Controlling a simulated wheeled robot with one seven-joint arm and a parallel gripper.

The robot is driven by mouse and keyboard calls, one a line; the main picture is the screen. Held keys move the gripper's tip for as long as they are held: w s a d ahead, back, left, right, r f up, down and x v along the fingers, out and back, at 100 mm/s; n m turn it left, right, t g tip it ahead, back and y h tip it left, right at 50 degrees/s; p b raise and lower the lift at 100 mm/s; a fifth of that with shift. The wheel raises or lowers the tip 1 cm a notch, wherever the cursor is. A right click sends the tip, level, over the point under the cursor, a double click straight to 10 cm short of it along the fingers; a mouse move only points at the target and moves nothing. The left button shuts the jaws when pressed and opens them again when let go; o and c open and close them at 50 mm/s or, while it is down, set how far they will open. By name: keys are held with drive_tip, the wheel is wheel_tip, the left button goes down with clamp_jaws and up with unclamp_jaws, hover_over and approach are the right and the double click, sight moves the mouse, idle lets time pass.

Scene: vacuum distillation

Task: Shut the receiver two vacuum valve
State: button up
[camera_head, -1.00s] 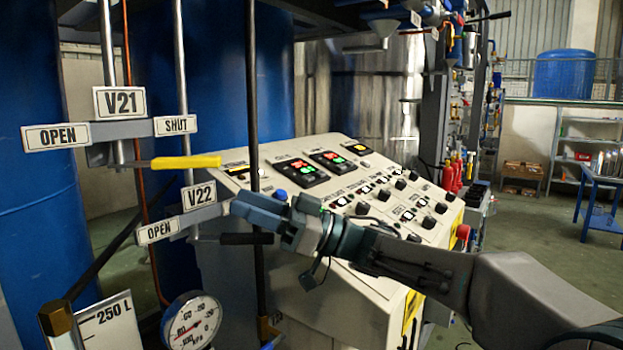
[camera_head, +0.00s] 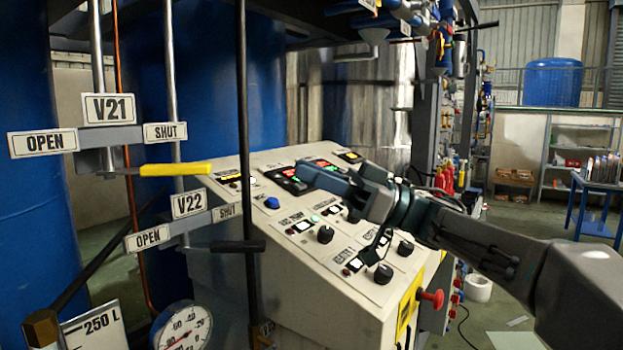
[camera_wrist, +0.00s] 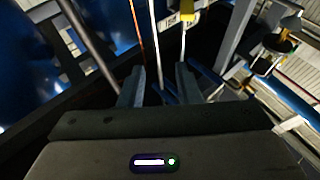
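The valve plate V21 (camera_head: 109,108) stands at upper left, with an OPEN plate (camera_head: 43,143) to its left and a SHUT plate (camera_head: 165,132) to its right. Its yellow handle (camera_head: 176,168) lies level, pointing right beneath the SHUT plate. Below, the V22 plate (camera_head: 187,204) has its own OPEN and SHUT plates and a black handle (camera_head: 237,246) pointing right. No plate names the receiver. My gripper (camera_head: 322,178) is in front of the control panel, right of both handles and touching neither. In the wrist view its fingers (camera_wrist: 160,84) are apart and empty; a yellow piece shows ahead (camera_wrist: 187,12).
The sloped control panel (camera_head: 300,240) with knobs and displays is behind and below my gripper. A dark upright pole (camera_head: 245,120) stands between my gripper and the V21 handle. A round gauge (camera_head: 182,328) is at lower left.

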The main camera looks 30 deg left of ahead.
drive_tip(key=shift+s+a+f, duration=0.1)
drive_tip(key=shift+s+f, duration=0.05)
drive_tip(key=shift+f, duration=0.05)
drive_tip(key=c, duration=0.5)
drive_tip(key=s+f+n+t, duration=0.1)
drive_tip(key=f+n, duration=0.1)
drive_tip(key=s+f+n+t+h, duration=0.1)
drive_tip(key=n, duration=0.1)
drive_tip(key=s+f+n+t+b, duration=0.1)
drive_tip(key=s+f+n, duration=0.1)
drive_tip(key=shift+f+n, duration=0.35)
drive_tip(key=shift+n, duration=0.05)
clamp_jaws()
drive_tip(key=s+d+f+n+t+b, duration=0.1)
drive_tip(key=s+d+f+n+t, duration=0.15)
drive_tip(key=d+f+n, duration=0.45)
drive_tip(key=a+r+n+p, duration=0.1)
drive_tip(key=a+p, duration=0.1)
drive_tip(key=a, duration=1.1)
drive_tip(key=shift+w+r+t+h, duration=0.15)
drive_tip(key=shift+r+t+h, duration=0.1)
drive_tip(key=shift+t+h, duration=0.2)
